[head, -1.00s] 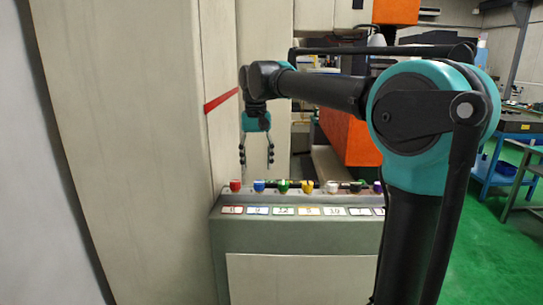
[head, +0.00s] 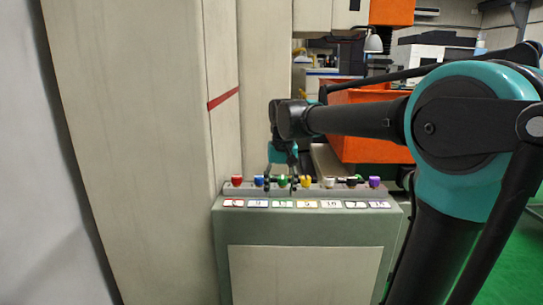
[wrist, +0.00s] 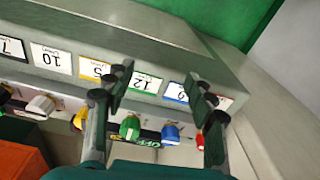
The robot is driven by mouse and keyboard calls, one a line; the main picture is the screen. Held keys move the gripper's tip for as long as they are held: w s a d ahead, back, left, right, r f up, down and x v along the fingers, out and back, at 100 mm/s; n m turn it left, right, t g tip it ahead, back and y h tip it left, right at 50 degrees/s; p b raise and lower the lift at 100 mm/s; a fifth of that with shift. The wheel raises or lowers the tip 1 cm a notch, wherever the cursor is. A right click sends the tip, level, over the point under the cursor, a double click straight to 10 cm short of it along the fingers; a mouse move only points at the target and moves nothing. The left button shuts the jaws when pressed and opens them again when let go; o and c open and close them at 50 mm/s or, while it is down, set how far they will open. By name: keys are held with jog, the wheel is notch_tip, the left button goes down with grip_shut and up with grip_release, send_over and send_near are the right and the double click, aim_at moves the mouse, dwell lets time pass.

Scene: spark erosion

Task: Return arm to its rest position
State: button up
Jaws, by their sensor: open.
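I cannot tell whether a finger touches a knob. My arm reaches in from the right, its upper links bent at a large teal joint.
The grey-green console (head: 312,232) carries red (head: 237,181), yellow (head: 306,182), white (head: 329,183) and purple (head: 374,182) knobs above numbered labels. A tall pale cabinet (head: 130,150) stands close on the left. An orange tank (head: 366,125) lies behind the arm.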

jog(key=s+d+f+t, duration=0.1)
jog(key=s+d+f, duration=0.7)
jog(key=f, duration=0.3)
jog(key=s+d+f+m+t, duration=0.1)
jog(key=s+d+f+t, duration=0.1)
jog(key=s+d+f, duration=0.6)
notch_tip(320, 180, down, 4)
jog(key=shift+s+d+f, duration=0.1)
jog(key=shift+s+d, duration=0.1)
jog(key=shift+s, duration=0.75)
